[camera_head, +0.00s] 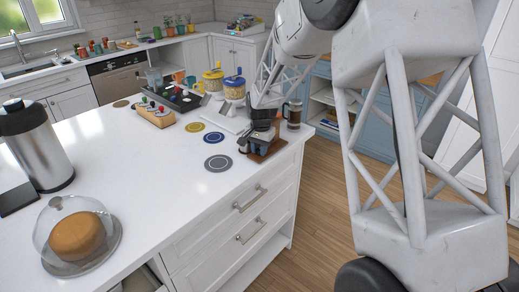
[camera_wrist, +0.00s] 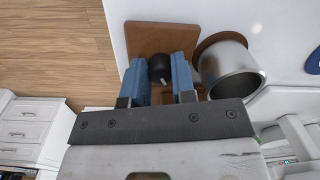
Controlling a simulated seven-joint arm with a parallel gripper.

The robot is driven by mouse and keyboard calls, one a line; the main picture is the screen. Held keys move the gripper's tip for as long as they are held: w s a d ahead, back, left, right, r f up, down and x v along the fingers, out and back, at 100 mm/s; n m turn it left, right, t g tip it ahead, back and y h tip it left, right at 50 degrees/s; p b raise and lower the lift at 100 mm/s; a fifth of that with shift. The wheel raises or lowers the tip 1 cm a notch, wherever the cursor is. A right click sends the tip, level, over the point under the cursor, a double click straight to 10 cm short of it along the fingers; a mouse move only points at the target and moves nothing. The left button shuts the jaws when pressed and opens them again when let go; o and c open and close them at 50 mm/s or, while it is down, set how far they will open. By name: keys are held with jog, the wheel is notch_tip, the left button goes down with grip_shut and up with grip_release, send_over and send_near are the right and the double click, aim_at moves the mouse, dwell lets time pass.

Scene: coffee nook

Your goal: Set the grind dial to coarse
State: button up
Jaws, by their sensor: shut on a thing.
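In the wrist view, a small black knob (camera_wrist: 160,72) stands over a square brown wooden base (camera_wrist: 150,38); I take it for the grind dial. My gripper (camera_wrist: 160,62) has blue fingers on either side of the knob and is shut on it. No scale or coarse mark is readable, so the dial's setting cannot be told. In the head view, my gripper (camera_head: 262,127) is low over the wooden base (camera_head: 276,154) near the counter's right edge. The gripper and arm hide most of what stands there.
A metal vessel (camera_wrist: 232,72) stands close to the right finger. A French press (camera_head: 293,114) stands behind the gripper at the edge. Round mats (camera_head: 217,163), yellow-and-blue-lidded jars (camera_head: 234,88) and a black tray (camera_head: 176,98) lie leftward.

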jog(key=shift+m, duration=0.4)
jog(key=m, duration=0.3)
jog(key=shift+m, duration=0.3)
jog(key=m, duration=0.4)
jog(key=shift+m, duration=0.3)
jog(key=o, duration=0.6)
jog(key=shift+o, duration=0.2)
jog(key=shift+r, duration=0.15)
jog(key=shift+s+r, duration=0.1)
jog(key=shift+r, duration=3.7)
